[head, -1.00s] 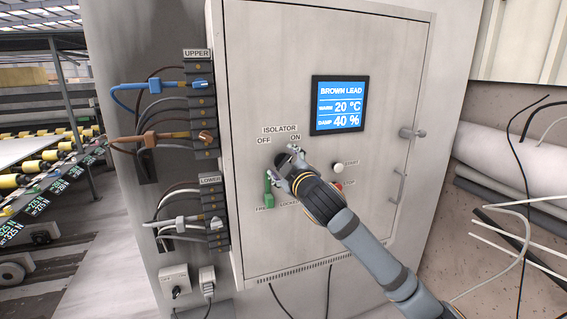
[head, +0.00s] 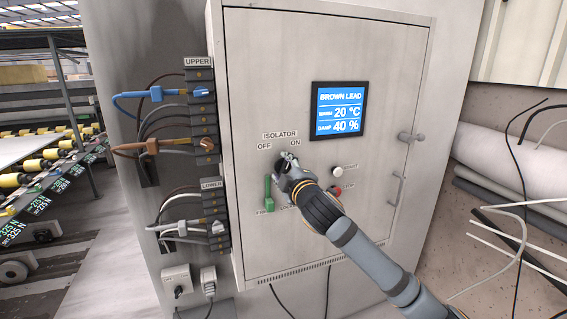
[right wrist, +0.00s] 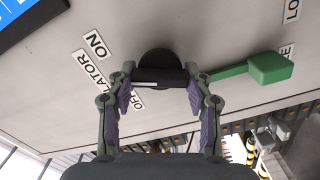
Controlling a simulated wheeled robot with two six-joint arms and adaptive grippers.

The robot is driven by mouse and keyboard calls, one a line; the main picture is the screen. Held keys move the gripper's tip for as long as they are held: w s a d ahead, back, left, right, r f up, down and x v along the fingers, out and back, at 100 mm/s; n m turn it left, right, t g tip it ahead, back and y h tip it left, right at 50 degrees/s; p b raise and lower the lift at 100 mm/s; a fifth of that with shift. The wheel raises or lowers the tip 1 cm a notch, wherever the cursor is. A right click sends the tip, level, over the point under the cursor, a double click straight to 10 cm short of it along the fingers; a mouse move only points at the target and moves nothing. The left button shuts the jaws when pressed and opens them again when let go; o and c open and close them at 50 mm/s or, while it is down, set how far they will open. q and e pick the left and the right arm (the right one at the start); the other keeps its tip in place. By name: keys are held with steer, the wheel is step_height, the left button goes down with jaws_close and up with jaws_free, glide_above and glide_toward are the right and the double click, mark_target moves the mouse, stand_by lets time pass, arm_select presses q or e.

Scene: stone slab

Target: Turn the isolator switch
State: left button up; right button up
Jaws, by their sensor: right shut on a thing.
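The isolator switch is a black bar handle (right wrist: 172,77) on a round black base (right wrist: 157,60), set in the front of a grey cabinet (head: 270,85). A white mark runs along the handle's left end in the right wrist view, on the side of the OFF label (right wrist: 137,99) and the ON label (right wrist: 95,45). My right gripper (right wrist: 158,82) is shut on the handle, one finger at each end. In the head view my right gripper (head: 286,163) hides the switch below the ISOLATOR sign (head: 280,135). My left gripper is not in view.
A green lever (head: 267,190) stands upright left of my gripper, close beside one finger in the right wrist view (right wrist: 268,69). A white button (head: 337,172) and a red button (head: 334,190) are to the right. Cables and plugs (head: 205,145) line the cabinet's left side.

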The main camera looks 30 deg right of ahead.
steer(key=n+p, duration=0.4)
steer(key=n, duration=0.2)
steer(key=shift+p, duration=0.35)
steer(key=n+p, duration=0.2)
steer(key=n, duration=0.1)
steer(key=shift+f+n, duration=0.15)
steer(key=shift+n, duration=0.25)
steer(key=shift+f+n+p, duration=0.15)
steer(key=shift+n+p, duration=0.55)
steer(key=shift+n, duration=0.6)
steer(key=o, duration=1.2)
